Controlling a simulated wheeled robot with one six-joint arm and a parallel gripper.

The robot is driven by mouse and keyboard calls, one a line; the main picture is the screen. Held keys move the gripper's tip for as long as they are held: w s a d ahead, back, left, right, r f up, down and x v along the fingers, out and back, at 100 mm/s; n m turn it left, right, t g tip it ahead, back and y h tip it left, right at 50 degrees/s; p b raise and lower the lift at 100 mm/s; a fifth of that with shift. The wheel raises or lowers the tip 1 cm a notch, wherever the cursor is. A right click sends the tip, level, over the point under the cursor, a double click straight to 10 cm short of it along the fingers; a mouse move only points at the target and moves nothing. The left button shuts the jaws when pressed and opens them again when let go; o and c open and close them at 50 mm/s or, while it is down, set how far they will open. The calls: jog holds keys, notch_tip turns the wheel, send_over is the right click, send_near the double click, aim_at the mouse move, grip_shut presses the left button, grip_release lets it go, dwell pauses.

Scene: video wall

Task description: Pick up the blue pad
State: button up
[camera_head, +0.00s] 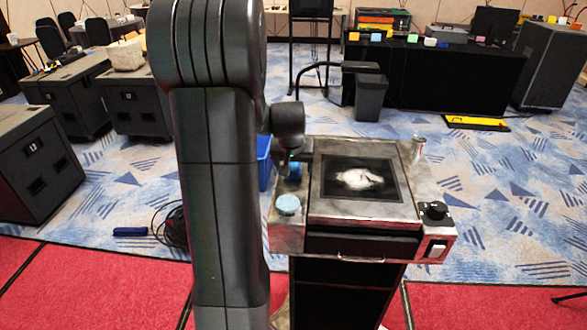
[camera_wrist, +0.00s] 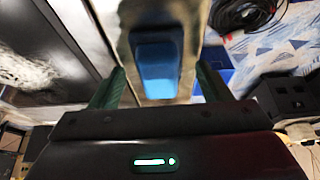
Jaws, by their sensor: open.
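The blue pad (camera_head: 294,171) sits on the left rim of the grey metal stand, partly hidden behind my gripper in the head view. In the wrist view the blue pad (camera_wrist: 157,66) looks like a rounded block on a grey strip, centred ahead of the jaws. My gripper (camera_wrist: 161,78) is open, with one green finger on each side of the pad's near end. In the head view my gripper (camera_head: 287,165) is just over the pad. I cannot tell whether the fingers touch it.
The stand (camera_head: 289,236) also bears a round light-blue piece (camera_head: 288,205), a black panel with a white picture (camera_head: 360,180), a black knob (camera_head: 433,210), a switch (camera_head: 436,249) and a small metal cup (camera_head: 418,146). A blue bin (camera_head: 264,163) stands behind my arm.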

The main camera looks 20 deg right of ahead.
aim_at(293, 164)
jog(key=c, duration=1.1)
notch_tip(293, 164, up, 10)
jog(key=shift+r+b, duration=0.1)
jog(key=shift+b, duration=0.55)
